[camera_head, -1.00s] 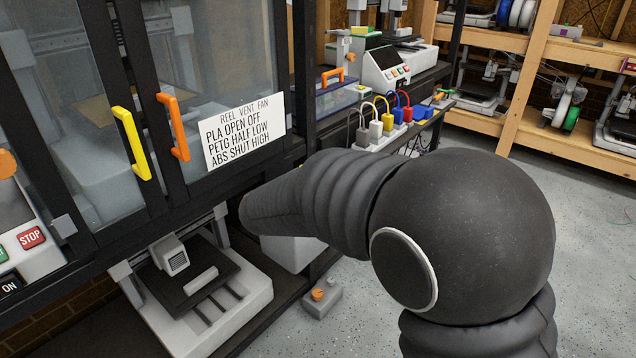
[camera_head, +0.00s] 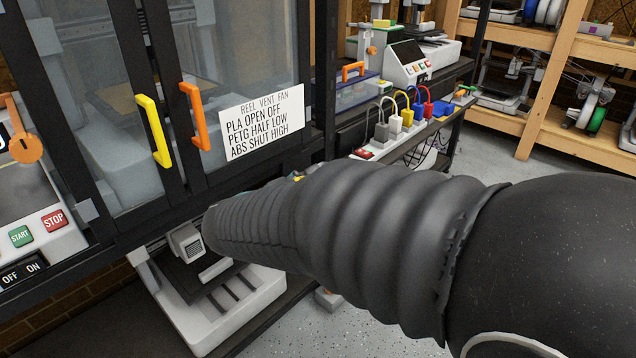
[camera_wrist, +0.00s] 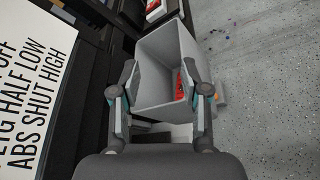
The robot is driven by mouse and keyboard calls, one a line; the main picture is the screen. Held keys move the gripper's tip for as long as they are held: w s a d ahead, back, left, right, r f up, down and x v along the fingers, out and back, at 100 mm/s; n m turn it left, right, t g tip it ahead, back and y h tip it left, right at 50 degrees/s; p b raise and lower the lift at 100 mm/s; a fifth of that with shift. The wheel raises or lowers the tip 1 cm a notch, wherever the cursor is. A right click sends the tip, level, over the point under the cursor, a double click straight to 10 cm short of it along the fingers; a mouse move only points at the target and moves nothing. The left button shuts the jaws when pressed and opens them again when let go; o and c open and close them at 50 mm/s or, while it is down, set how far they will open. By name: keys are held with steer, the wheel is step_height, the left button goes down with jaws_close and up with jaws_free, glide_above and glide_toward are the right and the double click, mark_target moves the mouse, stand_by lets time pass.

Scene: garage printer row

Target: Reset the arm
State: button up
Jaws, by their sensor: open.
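My gripper (camera_wrist: 160,95) shows in the wrist view with its two fingers spread apart and nothing between them. Beyond the fingers is a grey open-topped bin (camera_wrist: 165,48) with something red (camera_wrist: 181,86) inside it. In the head view my arm runs from the lower right across the middle toward the cabinet front. The gripper itself is hidden behind the arm there.
The enclosure has a yellow handle (camera_head: 154,131) and an orange handle (camera_head: 196,116), with a label sign (camera_head: 263,124) close to my arm. A small printer (camera_head: 210,307) sits below. A power strip with coloured plugs (camera_head: 407,116) stands behind. Speckled floor (camera_wrist: 265,70) lies open to the right.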

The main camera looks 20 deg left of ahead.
stand_by(0.3)
steer(key=s+d+f+m+g+h, duration=0.1)
steer(key=s+d+f+m+g, duration=0.35)
steer(key=d, duration=0.25)
steer(key=s+d+f+m+g, duration=0.4)
steer(key=d+f+m, duration=0.1)
steer(key=d+m, duration=0.15)
steer(key=s+d+r+m+y, duration=0.1)
steer(key=s+d+r+m, duration=0.1)
steer(key=d+m, duration=0.3)
steer(key=s+d+r+m+y, duration=0.1)
steer(key=s+d+m, duration=0.3)
steer(key=d, duration=0.7)
steer(key=s+d+r+m+y, duration=0.1)
steer(key=s+d+r+m, duration=0.2)
steer(key=d+m, duration=0.3)
steer(key=shift+s+d+r+m, duration=0.4)
steer(key=shift+s+d, duration=0.15)
steer(key=shift+d, duration=0.7)
